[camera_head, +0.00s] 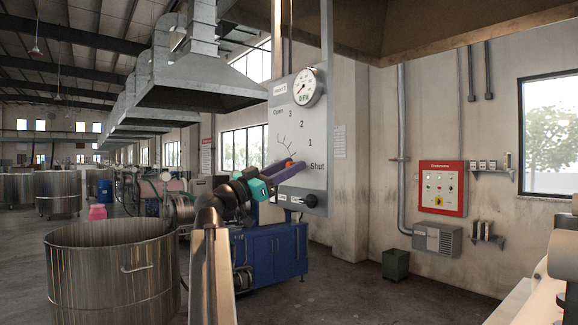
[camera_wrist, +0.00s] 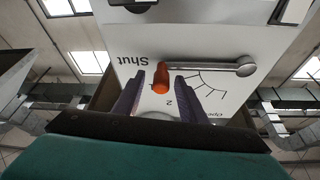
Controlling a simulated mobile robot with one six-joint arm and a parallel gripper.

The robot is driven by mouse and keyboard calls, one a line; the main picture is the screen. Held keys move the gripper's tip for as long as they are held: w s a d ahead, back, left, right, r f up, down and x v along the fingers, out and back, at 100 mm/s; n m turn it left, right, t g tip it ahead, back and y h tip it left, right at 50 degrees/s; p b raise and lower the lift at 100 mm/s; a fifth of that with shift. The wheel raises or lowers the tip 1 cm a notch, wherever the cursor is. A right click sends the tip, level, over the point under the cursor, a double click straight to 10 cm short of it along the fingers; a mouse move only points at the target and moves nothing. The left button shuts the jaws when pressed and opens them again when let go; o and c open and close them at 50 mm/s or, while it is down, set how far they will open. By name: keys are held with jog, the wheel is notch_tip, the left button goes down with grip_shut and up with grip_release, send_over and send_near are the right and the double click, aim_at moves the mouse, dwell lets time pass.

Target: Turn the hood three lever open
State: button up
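The hood lever panel (camera_head: 310,130) is a pale upright plate with a scale marked Open, 3, 2, 1 and Shut. In the wrist view the panel (camera_wrist: 205,30) appears upside down. The grey lever (camera_wrist: 205,67) runs from its round pivot (camera_wrist: 245,66) to an orange knob (camera_wrist: 161,80), pointing toward the Shut mark. The knob (camera_head: 289,163) also shows in the head view, near Shut. My gripper (camera_head: 281,172) is at the panel. In the wrist view its fingers (camera_wrist: 158,82) stand open on either side of the knob, with gaps visible. The pivot is hidden in the head view.
A gauge (camera_head: 304,88) and a black knob (camera_head: 311,201) sit on the panel. A blue cabinet (camera_head: 272,252) stands below it. A large steel vat (camera_head: 112,275) is at left. A red control box (camera_head: 442,188) hangs on the right wall. Floor before that wall is mostly clear.

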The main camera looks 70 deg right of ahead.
grip_shut()
jog(key=shift+d, duration=0.15)
jog(key=shift+s+r, duration=0.1)
